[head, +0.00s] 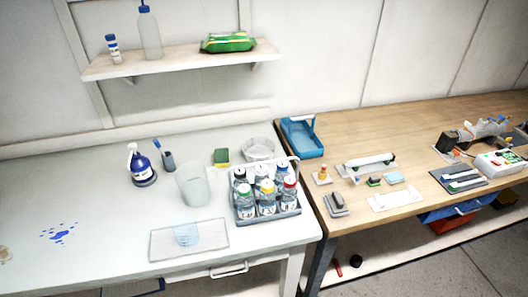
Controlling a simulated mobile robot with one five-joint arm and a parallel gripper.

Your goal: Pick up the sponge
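A small green and yellow block that looks like the sponge (222,156) lies on the white bench (90,180) near its back, in the head view. It is left of a round clear bowl (258,149) and behind a tall clear beaker (193,184). Nothing covers it. My gripper is not in the head view.
A bottle rack (268,214) with several bottles stands right of the beaker. A blue spray bottle (140,165) and a brush holder (168,161) stand left. A wall shelf (170,63) hangs above. A wooden bench (400,130) with tools is at right. Blue spots mark the left bench top.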

